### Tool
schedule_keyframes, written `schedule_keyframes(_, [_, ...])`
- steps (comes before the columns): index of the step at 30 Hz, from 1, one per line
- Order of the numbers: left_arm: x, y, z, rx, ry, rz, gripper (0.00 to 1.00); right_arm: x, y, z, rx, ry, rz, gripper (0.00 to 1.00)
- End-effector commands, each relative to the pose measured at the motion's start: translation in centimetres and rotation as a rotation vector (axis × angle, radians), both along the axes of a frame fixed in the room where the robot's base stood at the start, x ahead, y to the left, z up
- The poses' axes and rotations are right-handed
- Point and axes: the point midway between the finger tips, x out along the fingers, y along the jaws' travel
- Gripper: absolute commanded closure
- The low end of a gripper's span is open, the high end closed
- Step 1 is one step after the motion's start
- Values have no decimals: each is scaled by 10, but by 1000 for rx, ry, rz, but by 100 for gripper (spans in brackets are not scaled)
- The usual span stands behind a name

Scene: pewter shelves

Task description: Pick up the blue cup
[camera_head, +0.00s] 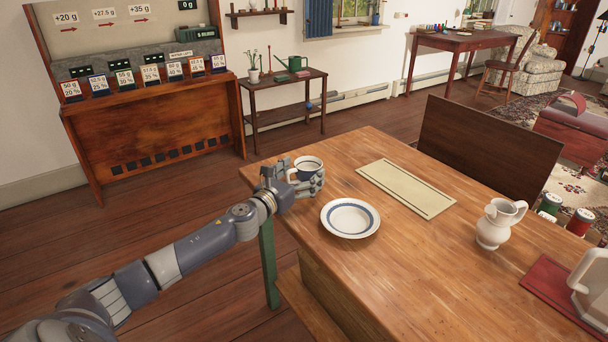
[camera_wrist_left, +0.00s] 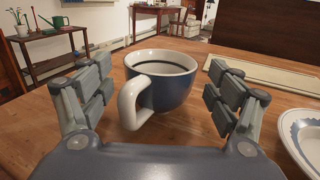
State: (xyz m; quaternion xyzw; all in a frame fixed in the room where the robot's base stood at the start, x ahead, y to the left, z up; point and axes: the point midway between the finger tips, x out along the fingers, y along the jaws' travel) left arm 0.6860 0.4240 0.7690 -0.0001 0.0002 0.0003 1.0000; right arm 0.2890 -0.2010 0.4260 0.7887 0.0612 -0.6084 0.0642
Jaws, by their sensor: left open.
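The blue cup (camera_head: 309,166) stands upright near the left corner of the wooden table. It has a white rim and a white handle. In the left wrist view the cup (camera_wrist_left: 172,92) is between the two fingers, with its handle turned toward my palm. My left gripper (camera_head: 305,178) is open around the cup; it also shows in the left wrist view (camera_wrist_left: 150,98). Gaps show between the cup and the fingers on both sides there. My right gripper is not in either view.
A white plate with a blue ring (camera_head: 350,218) lies just right of the gripper. A cream mat (camera_head: 405,188) lies behind it. A white pitcher (camera_head: 498,224) stands farther right on the wooden table (camera_head: 400,275). A dark chair or bench back (camera_head: 480,147) rises behind the table.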

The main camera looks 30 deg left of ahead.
Motion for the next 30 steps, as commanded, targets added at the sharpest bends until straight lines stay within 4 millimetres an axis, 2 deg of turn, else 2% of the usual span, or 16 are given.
schedule_keyframes(6, [18,0,0,-1,0,0,17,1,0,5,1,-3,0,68])
schedule_keyframes(14, [19,0,0,0,1,0,17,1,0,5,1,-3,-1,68])
schedule_keyframes(21, [19,0,0,0,1,0,67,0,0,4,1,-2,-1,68])
schedule_keyframes(30, [19,0,1,0,0,0,67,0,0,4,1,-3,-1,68])
